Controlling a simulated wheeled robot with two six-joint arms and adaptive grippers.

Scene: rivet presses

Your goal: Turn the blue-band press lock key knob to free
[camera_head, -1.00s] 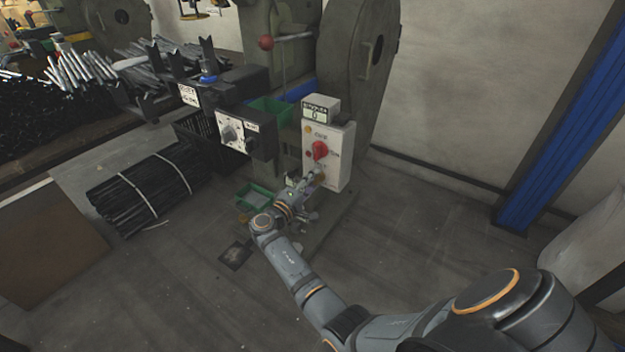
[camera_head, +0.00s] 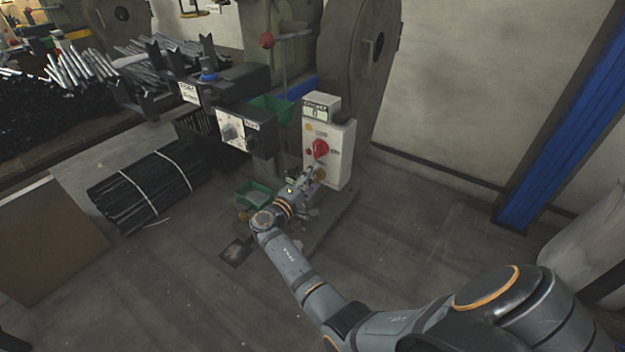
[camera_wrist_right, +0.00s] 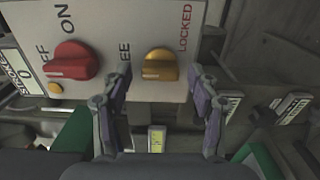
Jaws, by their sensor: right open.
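The lock key knob (camera_wrist_right: 160,65) is brass-yellow and sits on the white control panel (camera_wrist_right: 130,20) between a partly hidden label ending in "EE" and the label LOCKED. My right gripper (camera_wrist_right: 161,82) is open, with one finger on each side just below the knob in the wrist view. I cannot tell whether the fingers touch the knob. In the head view, my right gripper (camera_head: 310,184) is at the lower part of the control box (camera_head: 341,165) on the press (camera_head: 358,65), and the knob is small there. My left gripper is not in view.
A red switch (camera_wrist_right: 72,62) with ON and OFF labels is beside the knob; it also shows in the head view (camera_head: 320,149). A black box with dials (camera_head: 233,130), a green bin (camera_head: 256,192) and bundled black rods (camera_head: 146,189) are to the left. Floor on the right is clear.

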